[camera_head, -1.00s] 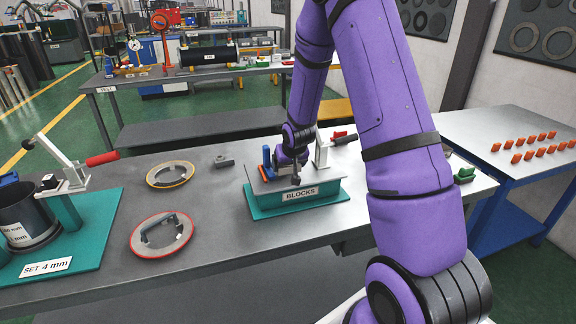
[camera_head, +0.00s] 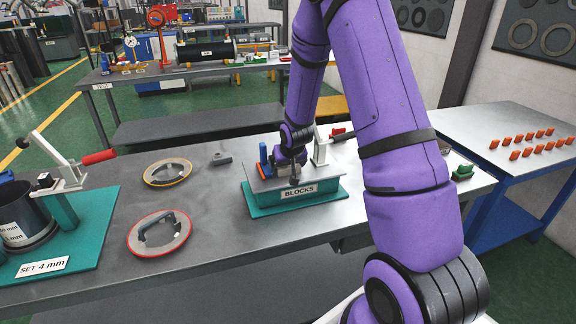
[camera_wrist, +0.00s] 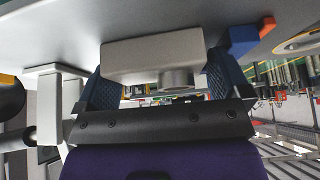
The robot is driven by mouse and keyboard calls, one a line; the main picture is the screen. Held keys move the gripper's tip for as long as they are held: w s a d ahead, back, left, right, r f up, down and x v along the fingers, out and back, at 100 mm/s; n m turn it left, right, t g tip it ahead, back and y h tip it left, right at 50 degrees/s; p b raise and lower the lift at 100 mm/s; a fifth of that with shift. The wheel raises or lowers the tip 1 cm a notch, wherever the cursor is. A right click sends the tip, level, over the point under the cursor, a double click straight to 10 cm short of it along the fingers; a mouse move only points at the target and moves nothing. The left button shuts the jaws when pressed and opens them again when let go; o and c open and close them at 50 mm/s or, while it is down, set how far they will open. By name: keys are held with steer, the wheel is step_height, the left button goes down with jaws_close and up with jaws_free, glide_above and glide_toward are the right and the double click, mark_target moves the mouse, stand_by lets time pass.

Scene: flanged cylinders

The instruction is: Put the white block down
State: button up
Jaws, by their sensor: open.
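In the wrist view the white block (camera_wrist: 135,60), pale grey in this light, lies between the two dark blue textured fingers of my gripper (camera_wrist: 158,82). A short grey cylinder shows on its near side. The block is against or very close to the grey top of the stand; any small gap cannot be told. The fingers are open around it. In the head view my gripper (camera_head: 294,177) is low over the teal stand labelled BLOCKS (camera_head: 297,194), and my wrist hides the white block there.
A blue block (camera_head: 263,154) stands upright to the left of my gripper. A white clamp (camera_head: 320,148) with a dark handle stands close on the right. Two ringed discs, yellow (camera_head: 168,173) and red (camera_head: 160,234), lie left on the bench. Bench in front of the stand is clear.

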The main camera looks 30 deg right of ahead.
steer(key=s+a+r, duration=0.3)
steer(key=s+r, duration=0.2)
steer(key=r, duration=0.3)
steer(key=s+a+r+n, duration=0.1)
steer(key=s+a+r, duration=0.2)
steer(key=s+r, duration=0.45)
steer(key=s+a+r, duration=0.3)
steer(key=s+r, duration=0.1)
steer(key=r, duration=0.5)
steer(key=s+a+r+n, duration=0.1)
steer(key=s+a+r, duration=0.2)
steer(key=s, duration=0.6)
steer(key=s+a+r+n+y, duration=0.1)
steer(key=s+a+r, duration=0.2)
steer(key=s, duration=0.6)
steer(key=shift+a+r+y, duration=0.15)
steer(key=shift+r+y, duration=0.15)
steer(key=shift+r, duration=0.45)
jaws_close()
